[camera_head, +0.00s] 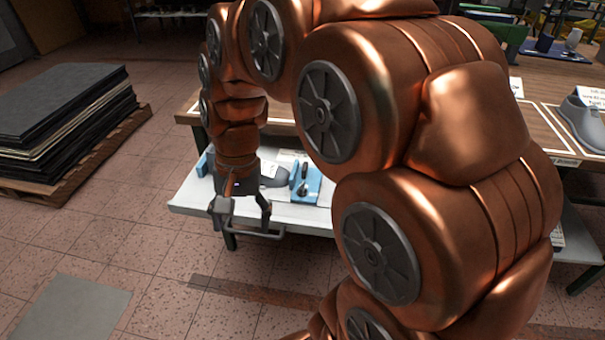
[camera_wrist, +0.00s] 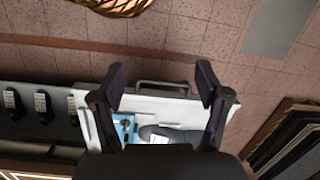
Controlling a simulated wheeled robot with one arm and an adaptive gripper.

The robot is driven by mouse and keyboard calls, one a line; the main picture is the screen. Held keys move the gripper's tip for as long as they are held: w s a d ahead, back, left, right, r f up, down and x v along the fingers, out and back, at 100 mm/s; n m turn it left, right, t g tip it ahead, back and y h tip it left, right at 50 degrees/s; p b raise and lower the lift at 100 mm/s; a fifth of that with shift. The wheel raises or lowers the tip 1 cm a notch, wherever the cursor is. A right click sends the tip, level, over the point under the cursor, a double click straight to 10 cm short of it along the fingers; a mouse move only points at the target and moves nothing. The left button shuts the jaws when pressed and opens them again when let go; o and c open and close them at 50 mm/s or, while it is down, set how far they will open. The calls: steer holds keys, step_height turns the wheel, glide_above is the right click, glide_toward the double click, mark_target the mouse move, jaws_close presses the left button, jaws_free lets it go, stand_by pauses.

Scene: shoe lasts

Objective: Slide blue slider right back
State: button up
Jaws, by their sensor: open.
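A blue slider block (camera_head: 308,188) with a dark lever on it stands on a white board (camera_head: 190,203), to the right of my gripper (camera_head: 241,222). It also shows in the wrist view (camera_wrist: 119,119), at the left between the fingers. A second blue piece (camera_head: 203,164) is partly visible on the left of the board, behind my arm. A grey shoe last (camera_head: 275,179) lies beside the blue block, partly hidden by my wrist. My gripper is open and empty in front of the board, with its fingers (camera_wrist: 160,78) spread wide on either side of a dark bar handle (camera_wrist: 162,86).
A wooden workbench (camera_head: 545,90) stands behind the board, with another grey last (camera_head: 583,120) at right. A stack of dark sheets (camera_head: 65,95) on a pallet is at the left. The tiled floor in front is open. My copper arm hides much of the bench.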

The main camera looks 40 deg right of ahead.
steer(key=w+d+f+m+t+y+b, duration=0.1)
steer(key=w+d+f+m+b, duration=0.2)
steer(key=w+d+m, duration=0.4)
steer(key=m+t+b, duration=0.4)
steer(key=m+b, duration=0.4)
steer(key=m, duration=0.5)
glide_above(306, 166)
steer(key=s+d, duration=0.2)
step_height(306, 166, down, 8)
steer(key=shift+g, duration=0.3)
steer(key=shift+a+x, duration=0.15)
steer(key=shift+x, duration=1.75)
steer(key=shift+a+x, duration=0.1)
steer(key=shift+x, duration=1.85)
jaws_close()
